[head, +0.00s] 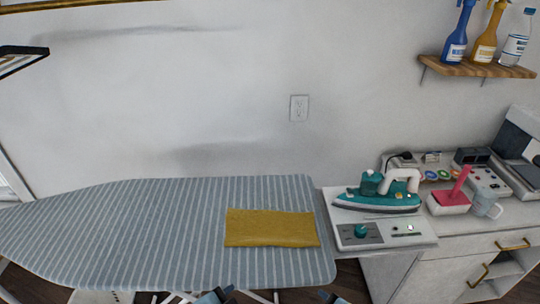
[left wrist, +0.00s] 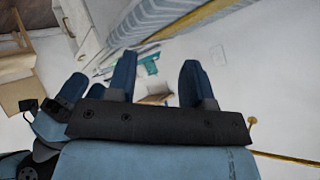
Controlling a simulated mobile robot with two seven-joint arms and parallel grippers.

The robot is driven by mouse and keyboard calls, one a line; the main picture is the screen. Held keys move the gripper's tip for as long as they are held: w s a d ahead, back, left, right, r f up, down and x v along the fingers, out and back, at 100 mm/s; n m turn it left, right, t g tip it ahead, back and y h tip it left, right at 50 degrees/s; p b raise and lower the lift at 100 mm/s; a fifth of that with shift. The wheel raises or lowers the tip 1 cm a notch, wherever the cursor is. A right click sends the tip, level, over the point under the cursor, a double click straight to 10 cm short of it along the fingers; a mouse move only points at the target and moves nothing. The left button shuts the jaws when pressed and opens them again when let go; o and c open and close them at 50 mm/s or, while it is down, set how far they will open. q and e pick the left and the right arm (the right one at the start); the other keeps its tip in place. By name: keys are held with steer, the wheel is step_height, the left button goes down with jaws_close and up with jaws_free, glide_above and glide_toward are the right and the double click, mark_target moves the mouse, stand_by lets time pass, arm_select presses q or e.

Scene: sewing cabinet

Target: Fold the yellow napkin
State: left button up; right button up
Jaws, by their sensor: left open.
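The yellow napkin (head: 270,228) lies flat as a wide rectangle near the right end of the striped ironing board (head: 150,225) in the head view. Whether it has more than one layer is hard to tell. My left gripper (head: 215,296) shows only in part at the bottom edge, below the napkin and apart from it. In the left wrist view my left gripper (left wrist: 157,78) is open, with nothing between its fingers. A small dark and blue part of my right gripper (head: 330,297) shows at the bottom edge; its fingers are mostly cut off.
A teal iron (head: 377,192) stands on a white station (head: 372,232) right of the board. Beyond it, a counter holds a mug (head: 486,204) and a pink-topped box (head: 449,202). A wall shelf (head: 475,68) holds bottles. The board left of the napkin is clear.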

arm_select(q)
steer(key=s+a+f+n+p, duration=0.2)
steer(key=s+a+f+n, duration=0.1)
steer(key=a, duration=0.3)
steer(key=s+a+f+n+t+y+p, duration=0.1)
steer(key=s+a+f+n+p, duration=0.1)
steer(key=s+a+f+n, duration=0.2)
step_height(320, 180, down, 2)
steer(key=shift+s+a+n+t, duration=0.3)
steer(key=shift+a+n, duration=0.6)
steer(key=shift+n, duration=0.3)
arm_select(e)
steer(key=s+d+f+m+t, duration=0.1)
steer(key=s+d+f+m, duration=0.6)
steer(key=d+m, duration=0.2)
steer(key=shift+f, duration=0.25)
